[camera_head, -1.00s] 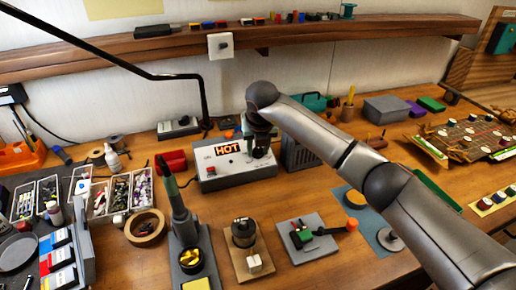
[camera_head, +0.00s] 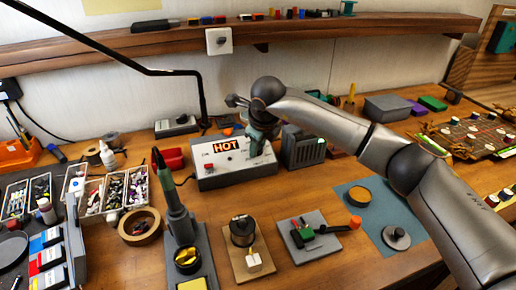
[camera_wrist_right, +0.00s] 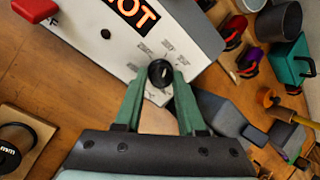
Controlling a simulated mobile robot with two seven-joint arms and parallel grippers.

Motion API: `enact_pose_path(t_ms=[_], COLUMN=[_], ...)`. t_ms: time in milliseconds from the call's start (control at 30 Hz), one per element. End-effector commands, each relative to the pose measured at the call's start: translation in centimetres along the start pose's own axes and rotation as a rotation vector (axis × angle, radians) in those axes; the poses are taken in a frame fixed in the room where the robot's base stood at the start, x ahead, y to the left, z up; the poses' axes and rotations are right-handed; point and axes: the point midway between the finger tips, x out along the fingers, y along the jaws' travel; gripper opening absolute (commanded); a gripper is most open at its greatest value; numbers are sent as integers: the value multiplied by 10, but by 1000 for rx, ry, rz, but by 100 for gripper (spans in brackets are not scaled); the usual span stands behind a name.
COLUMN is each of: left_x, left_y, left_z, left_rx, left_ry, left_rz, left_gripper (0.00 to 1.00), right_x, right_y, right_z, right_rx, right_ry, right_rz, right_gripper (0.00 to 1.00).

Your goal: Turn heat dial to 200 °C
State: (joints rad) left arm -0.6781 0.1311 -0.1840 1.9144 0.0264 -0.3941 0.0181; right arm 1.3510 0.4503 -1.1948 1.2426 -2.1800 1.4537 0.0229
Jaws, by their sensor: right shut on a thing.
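The grey-white heating station (camera_head: 232,172) stands on the bench with a lit orange HOT display (camera_head: 227,146). Its front panel shows close up in the wrist view (camera_wrist_right: 105,45). The black heat dial (camera_wrist_right: 160,73) sits on the panel, ringed by printed marks too small to read. My right gripper (camera_head: 257,149) reaches over the panel's right part and hides the dial in the head view. In the wrist view its two green fingers (camera_wrist_right: 160,78) are closed on the dial from both sides. My left gripper is not in view.
A red switch (camera_wrist_right: 35,9) and a black knob are on the station's left part. A soldering iron stand (camera_head: 187,258), a solder spool (camera_head: 243,231) and a clamp board (camera_head: 308,237) stand in front. A dark vented box (camera_head: 302,148) is close on the right.

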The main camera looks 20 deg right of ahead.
Motion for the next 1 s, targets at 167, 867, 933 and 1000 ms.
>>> enact_pose_path(t_ms=[167, 867, 933, 1000], left_x=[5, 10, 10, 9], left_y=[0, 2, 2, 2], left_z=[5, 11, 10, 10], left_rx=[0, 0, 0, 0], left_ry=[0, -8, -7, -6], left_rz=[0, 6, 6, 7], left_gripper=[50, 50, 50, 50], right_x=[0, -1, -1, -1], right_y=[-1, -3, -4, -4], right_z=[0, 0, 0, 0], right_rx=[-167, -829, -895, -962], right_ry=[-17, -73, -79, -84], right_rz=[-1, 9, 9, 11], right_gripper=[0, 0, 0, 0])
